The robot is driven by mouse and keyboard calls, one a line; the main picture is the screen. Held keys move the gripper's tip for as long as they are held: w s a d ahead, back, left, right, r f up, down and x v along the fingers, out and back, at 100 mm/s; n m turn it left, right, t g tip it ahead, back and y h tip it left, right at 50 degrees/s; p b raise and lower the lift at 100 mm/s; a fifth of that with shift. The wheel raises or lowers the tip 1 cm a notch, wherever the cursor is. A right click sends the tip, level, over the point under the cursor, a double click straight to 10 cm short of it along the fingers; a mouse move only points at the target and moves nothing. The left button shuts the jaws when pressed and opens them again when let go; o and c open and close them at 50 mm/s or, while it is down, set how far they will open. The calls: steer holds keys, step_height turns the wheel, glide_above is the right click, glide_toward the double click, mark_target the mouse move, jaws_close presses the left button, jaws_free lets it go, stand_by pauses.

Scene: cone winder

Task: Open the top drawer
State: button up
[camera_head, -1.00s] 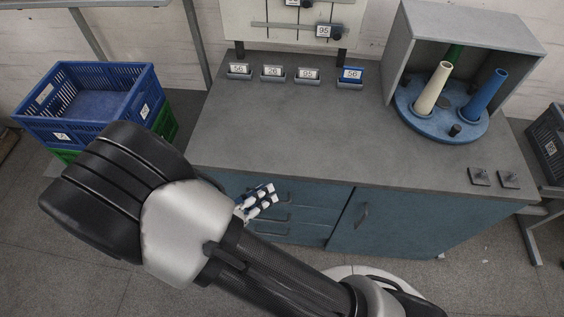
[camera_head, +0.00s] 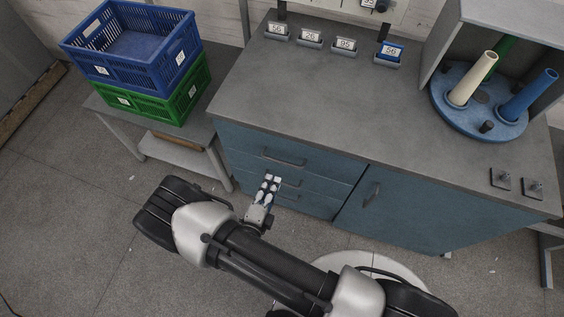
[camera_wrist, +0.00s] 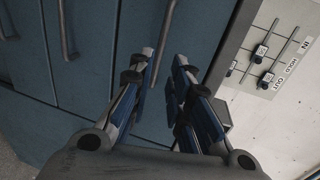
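The top drawer (camera_head: 248,146) is the upper blue-grey front at the left of the cabinet and looks closed. Its dark bar handle (camera_head: 283,157) is visible in the head view. My gripper (camera_head: 270,180) is in front of the drawers, just below that handle in the picture. In the wrist view my gripper (camera_wrist: 163,75) is open, its two fingers apart. A dark handle bar (camera_wrist: 170,18) runs between the fingers there, in front of the drawer front (camera_wrist: 210,25). I cannot tell how far the fingertips are from the bar.
Lower drawers with handles (camera_wrist: 66,30) lie below, and a cabinet door (camera_head: 400,205) is to the right. The grey worktop (camera_head: 330,95) carries label holders and a blue round stand (camera_head: 450,118) with cones. Blue (camera_head: 165,75) and green crates (camera_head: 190,97) stand at left.

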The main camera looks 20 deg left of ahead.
mark_target(281, 161)
steer(key=b+x, duration=0.2)
steer(key=x, duration=0.8)
steer(key=shift+w, duration=0.25)
steer(key=shift+c, duration=0.6)
jaws_close()
